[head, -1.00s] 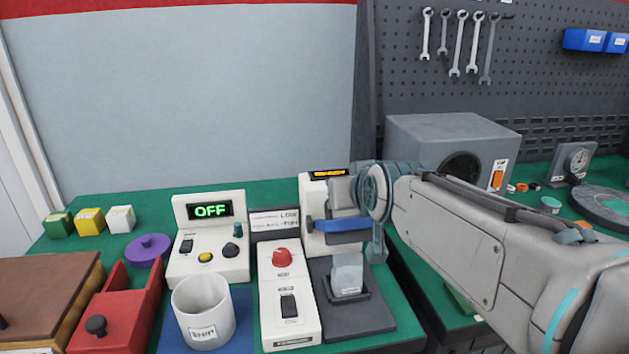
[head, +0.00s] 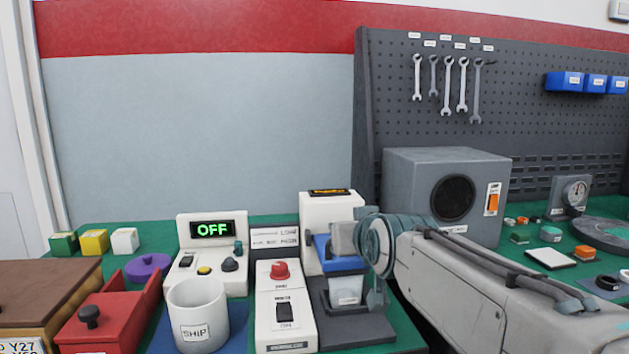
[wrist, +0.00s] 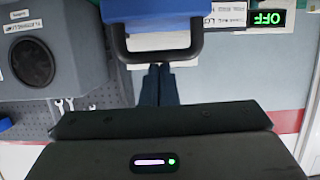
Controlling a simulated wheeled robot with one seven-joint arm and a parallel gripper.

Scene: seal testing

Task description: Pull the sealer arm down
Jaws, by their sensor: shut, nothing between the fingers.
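The sealer (head: 318,212) is a white upright machine with an orange display. Its blue sealer arm (head: 345,265) sits low, just over a clear cup (head: 346,292) on the dark base. In the wrist view the blue arm (wrist: 155,10) shows at the top, with a dark U-shaped handle (wrist: 192,42). My gripper (wrist: 158,68) is shut and empty, its fingertips right at the handle's bar; I cannot tell if they touch it. In the head view my gripper's grey body hides part of the sealer and arm, and its fingertips are not clear.
A white switch box with a red knob (head: 280,271) stands left of the sealer. A white mug (head: 197,315) and a panel reading OFF (head: 212,229) are further left. A grey speaker-like box (head: 425,180) stands behind my arm on the right.

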